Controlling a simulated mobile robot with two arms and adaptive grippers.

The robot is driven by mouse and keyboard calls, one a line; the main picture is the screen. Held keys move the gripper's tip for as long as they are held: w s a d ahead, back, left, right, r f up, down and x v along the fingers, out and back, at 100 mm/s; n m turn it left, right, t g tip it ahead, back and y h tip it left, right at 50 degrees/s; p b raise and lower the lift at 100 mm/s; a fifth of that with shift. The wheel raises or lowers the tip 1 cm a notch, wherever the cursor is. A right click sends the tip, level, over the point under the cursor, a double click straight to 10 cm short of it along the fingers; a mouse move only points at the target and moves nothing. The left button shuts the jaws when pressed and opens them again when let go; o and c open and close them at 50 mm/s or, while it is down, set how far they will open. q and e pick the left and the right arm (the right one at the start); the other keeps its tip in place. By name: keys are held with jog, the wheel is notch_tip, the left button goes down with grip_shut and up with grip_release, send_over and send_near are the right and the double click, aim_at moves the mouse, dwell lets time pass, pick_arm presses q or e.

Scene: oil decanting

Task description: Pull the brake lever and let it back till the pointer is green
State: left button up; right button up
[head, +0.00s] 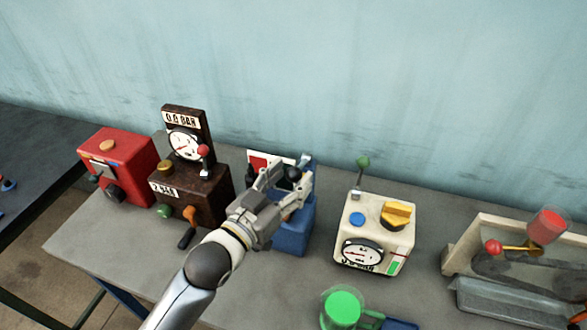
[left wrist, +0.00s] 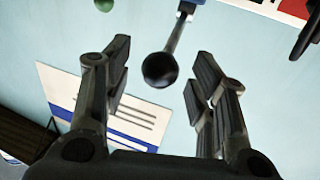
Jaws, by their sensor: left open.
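A blue device (head: 292,238) stands on the table near the middle in the head view, partly hidden by my left gripper (head: 287,180). Its lever ends in a black ball knob (head: 294,174). In the left wrist view the black knob (left wrist: 159,70) sits on a metal rod (left wrist: 176,35) that runs up to a blue part (left wrist: 188,8). My left gripper is open, with one finger on each side of the knob and gaps visible. A red and white panel (head: 257,161) shows behind the gripper; I cannot make out a pointer on it. My right gripper is out of view.
A dark brown gauge box (head: 188,190) and a red box (head: 125,160) stand to the left. A cream box (head: 374,230) with a green-knobbed lever (head: 362,163) stands to the right. A green-topped container (head: 342,308) is in front; a tray (head: 515,300) is far right.

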pick_arm(q)
jog(key=shift+x, duration=0.95)
jog(key=shift+a, duration=0.1)
grip_shut()
